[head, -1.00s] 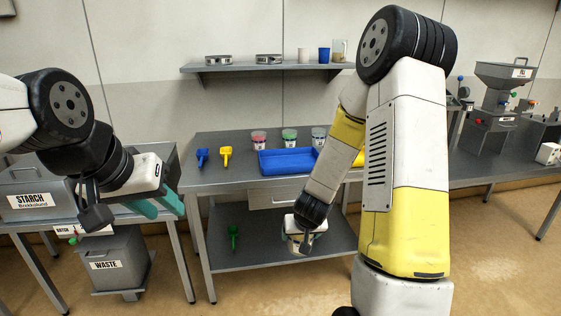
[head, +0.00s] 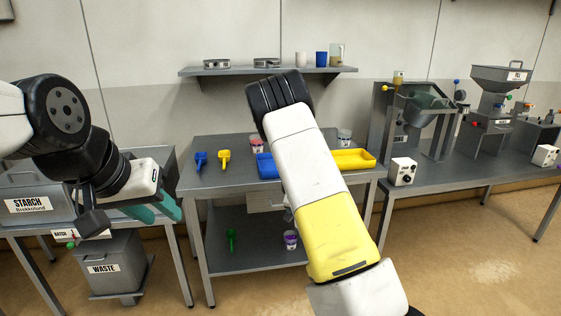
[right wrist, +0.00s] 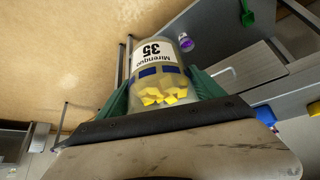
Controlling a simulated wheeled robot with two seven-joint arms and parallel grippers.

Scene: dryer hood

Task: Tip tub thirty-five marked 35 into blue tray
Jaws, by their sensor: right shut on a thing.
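Tub thirty-five (right wrist: 152,50) is a see-through tub with a white label marked 35, upside down in the right wrist view. Yellow pieces and a blue band show at its near end. My right gripper (right wrist: 160,80) is shut on it, one green finger on each side. In the head view my right arm hides this gripper and the tub. The blue tray (head: 266,168) lies on the middle table, largely hidden behind my right arm. My left gripper (head: 153,207) hangs at the left with its green fingers apart and empty.
A yellow tray (head: 353,159) lies right of the blue one. A red-topped tub (head: 256,141) and another tub (head: 344,138) stand behind. Blue (head: 200,161) and yellow (head: 224,159) scoops lie left. A purple-marked tub (head: 290,239) stands on the lower shelf.

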